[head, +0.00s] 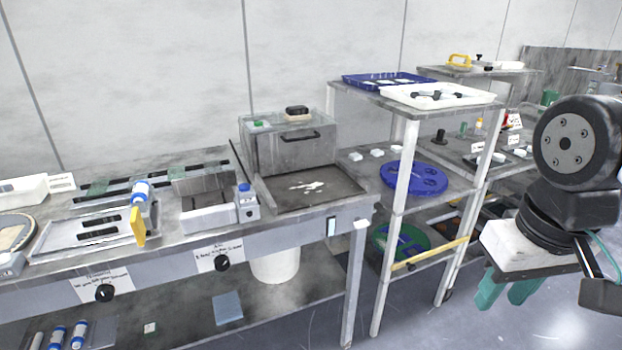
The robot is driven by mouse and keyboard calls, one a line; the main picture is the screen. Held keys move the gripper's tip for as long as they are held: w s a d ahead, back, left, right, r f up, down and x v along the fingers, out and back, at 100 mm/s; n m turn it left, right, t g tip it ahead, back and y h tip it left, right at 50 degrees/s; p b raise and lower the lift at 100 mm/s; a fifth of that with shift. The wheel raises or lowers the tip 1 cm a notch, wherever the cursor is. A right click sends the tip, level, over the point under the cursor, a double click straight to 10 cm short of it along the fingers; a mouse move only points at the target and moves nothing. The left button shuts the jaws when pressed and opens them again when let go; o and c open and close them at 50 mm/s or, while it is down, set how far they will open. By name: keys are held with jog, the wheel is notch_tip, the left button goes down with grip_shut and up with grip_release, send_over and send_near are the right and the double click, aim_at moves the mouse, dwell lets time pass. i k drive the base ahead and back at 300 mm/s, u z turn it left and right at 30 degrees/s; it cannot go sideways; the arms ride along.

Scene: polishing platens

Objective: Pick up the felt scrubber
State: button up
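A small block with a black top and a beige lower part (297,114) sits on the lid of a grey metal box (300,150) at the back of the bench; it looks like the felt scrubber, but I cannot be certain at this size. A small green-and-white item (260,123) lies left of it on the same lid. My gripper (506,294) hangs at the right, over the floor, well away from the block. Its two teal fingers point down with a gap between them, and nothing shows between them.
A shelf rack with white posts (402,190) stands between my gripper and the box. It holds a white tray (440,96), a blue tray (385,80) and a blue disc (414,177). A blue-capped bottle (246,203) stands near the bench edge. Floor in front looks clear.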

aim_at(295, 113)
jog(key=z, duration=0.3)
jog(key=i, duration=1.25)
jog(key=u, duration=0.5)
jog(key=i, duration=0.55)
jog(key=u, duration=0.4)
